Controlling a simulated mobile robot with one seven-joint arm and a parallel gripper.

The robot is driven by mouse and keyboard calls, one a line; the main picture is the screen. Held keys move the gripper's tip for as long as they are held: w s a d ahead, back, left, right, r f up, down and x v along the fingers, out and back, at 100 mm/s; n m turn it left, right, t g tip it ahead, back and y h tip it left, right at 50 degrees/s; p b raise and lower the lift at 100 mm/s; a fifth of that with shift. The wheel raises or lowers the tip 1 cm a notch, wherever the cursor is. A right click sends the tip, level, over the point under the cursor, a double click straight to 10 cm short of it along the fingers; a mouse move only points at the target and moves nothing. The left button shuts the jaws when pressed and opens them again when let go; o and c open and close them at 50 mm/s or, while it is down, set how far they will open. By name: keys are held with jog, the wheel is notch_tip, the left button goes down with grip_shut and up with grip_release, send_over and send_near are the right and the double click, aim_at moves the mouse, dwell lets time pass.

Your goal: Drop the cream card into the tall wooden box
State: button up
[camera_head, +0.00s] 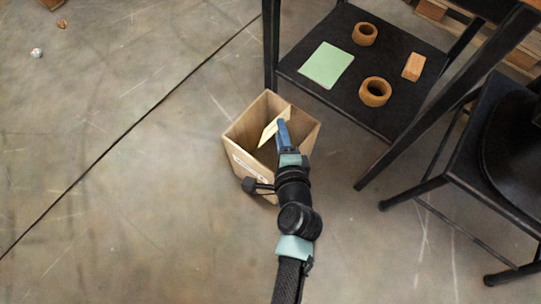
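The tall wooden box (240,150) stands open-topped on the concrete floor, left of the black table. The cream card (269,131) is tilted over the box's opening, its upper end at the tip of my gripper (281,124). My gripper's blue fingers reach over the opening from the front right, seen nearly edge-on, and appear closed on the card. Part of the box's front and right side is hidden behind my arm. Whether the card's lower end is below the rim is hard to tell.
The black table's lower shelf (328,93) holds a green card (327,65), two wooden rings (375,91) and a wooden block (413,67). A black chair (500,150) stands at the right. The floor left of the box is clear.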

jog(key=p+v, duration=0.3)
jog(key=v, duration=0.9)
jog(key=shift+s, duration=0.25)
jog(key=shift+r, duration=0.15)
jog(key=w+a+r+n+t+p, duration=0.15)
jog(key=w+r+n, duration=0.3)
jog(key=r, duration=0.75)
jog(key=w+r+n+t+p, duration=0.25)
jog(key=w+r, duration=0.25)
jog(key=r, duration=0.8)
jog(key=w+a+r+n+t+p, duration=0.1)
jog(key=w+r+n+t, duration=0.3)
jog(key=r, duration=0.8)
jog(key=s+r+n+t+h+p, duration=0.1)
jog(key=s+r+n+t+p, duration=0.3)
jog(key=r, duration=1.3)
jog(key=s+r+n+t+h+p, duration=0.15)
jog(key=s+r, duration=0.35)
jog(key=r, duration=1.3)
notch_tip(320, 180, up, 35)
jog(key=p, duration=3.5)
jog(key=shift+a+r+n, duration=0.2)
jog(key=shift+a+n, duration=0.15)
jog(key=shift+n, duration=0.1)
